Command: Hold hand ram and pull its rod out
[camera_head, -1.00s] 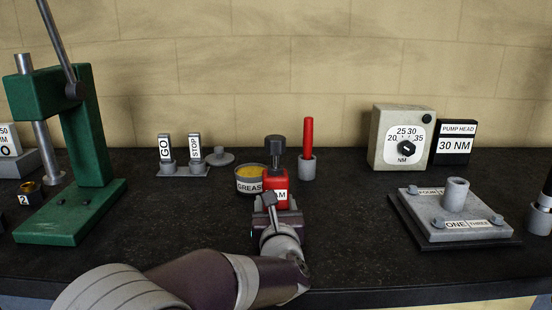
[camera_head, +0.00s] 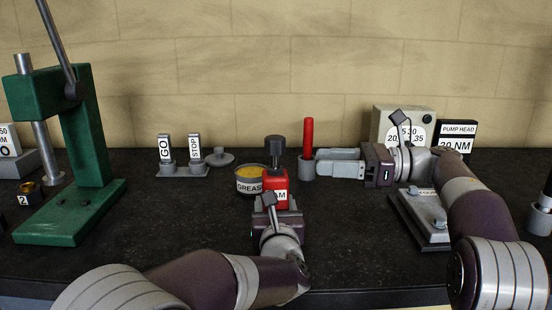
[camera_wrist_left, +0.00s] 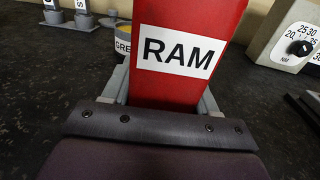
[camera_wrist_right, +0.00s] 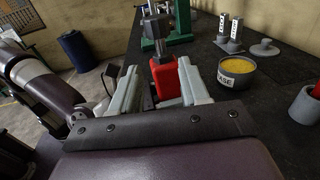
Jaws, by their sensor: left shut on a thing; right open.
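The hand ram (camera_head: 276,188) is a red block labelled RAM standing upright on the bench, with a dark grey rod and knob (camera_head: 275,150) on top. My left gripper (camera_head: 277,205) is shut on the red body from the front; the left wrist view shows the red body (camera_wrist_left: 185,60) between its fingers. My right gripper (camera_head: 338,163) is open and empty, to the right of the ram, its fingers pointing left. In the right wrist view the ram's red body (camera_wrist_right: 165,82) and knob (camera_wrist_right: 157,28) appear beyond and between the open fingers.
A grey cup with a red stick (camera_head: 308,140) stands close to my right fingers. A grease tin (camera_head: 251,181) is left of the ram. GO and STOP blocks (camera_head: 180,155) and a green press (camera_head: 85,150) stand further left. A grey plate (camera_head: 422,215) lies under my right arm.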

